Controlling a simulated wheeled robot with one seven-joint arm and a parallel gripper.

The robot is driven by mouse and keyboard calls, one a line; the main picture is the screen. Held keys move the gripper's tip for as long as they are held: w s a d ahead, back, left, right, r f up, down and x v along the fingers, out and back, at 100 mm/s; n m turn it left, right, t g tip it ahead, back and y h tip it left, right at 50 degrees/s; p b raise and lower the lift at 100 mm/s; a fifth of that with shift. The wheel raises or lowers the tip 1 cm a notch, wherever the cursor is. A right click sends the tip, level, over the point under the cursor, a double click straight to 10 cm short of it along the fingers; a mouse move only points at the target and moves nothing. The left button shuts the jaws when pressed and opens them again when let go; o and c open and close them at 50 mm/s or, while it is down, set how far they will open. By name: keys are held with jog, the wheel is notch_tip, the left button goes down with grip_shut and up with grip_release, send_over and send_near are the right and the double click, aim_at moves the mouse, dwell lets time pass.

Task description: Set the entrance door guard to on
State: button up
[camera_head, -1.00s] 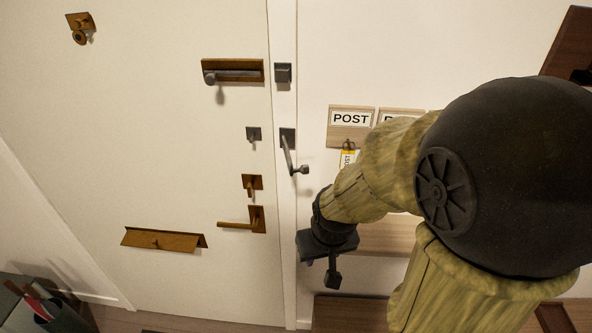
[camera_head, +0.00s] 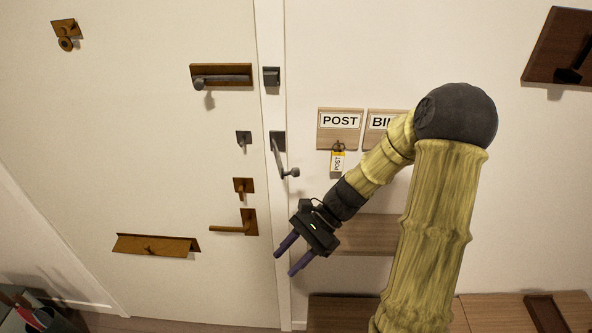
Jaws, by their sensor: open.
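The white entrance door (camera_head: 120,150) is at the left and looks shut. The door guard (camera_head: 285,162) is a dark bar with a round knob at its end, mounted on the door frame. Its bar hangs down and slightly right, away from the door. A small dark catch (camera_head: 243,139) sits on the door, left of the guard's mount. My gripper (camera_head: 285,262) is open and empty, below the guard and apart from it. Its two purple fingers point down and left. Nothing hides the guard.
On the door are a slide bolt (camera_head: 222,77), a brass lock (camera_head: 243,187), a lever handle (camera_head: 240,224) and a letter flap (camera_head: 155,246). A POST plaque (camera_head: 339,121) with a hanging key tag (camera_head: 338,162) is right of the guard. A wooden shelf (camera_head: 372,234) is behind my gripper.

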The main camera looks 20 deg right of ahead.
jog(key=w+d+r+m+t+y, duration=0.2)
jog(key=w+r+m+y, duration=0.2)
jog(key=w+y, duration=0.15)
jog(key=m+t+y, duration=0.5)
jog(key=t+y, duration=0.1)
jog(key=y, duration=0.1)
send_near(297, 172)
jog(key=w+a, duration=0.1)
jog(key=a, duration=0.1)
jog(key=shift+w+r+g+h, duration=0.25)
jog(key=shift+r+g, duration=0.05)
jog(key=shift+r, duration=0.1)
jog(key=p+x, duration=0.3)
jog(key=x, duration=0.4)
jog(key=shift+a+r, duration=0.1)
jog(key=shift+a, duration=0.15)
jog(key=shift+c, duration=0.4)
grip_shut()
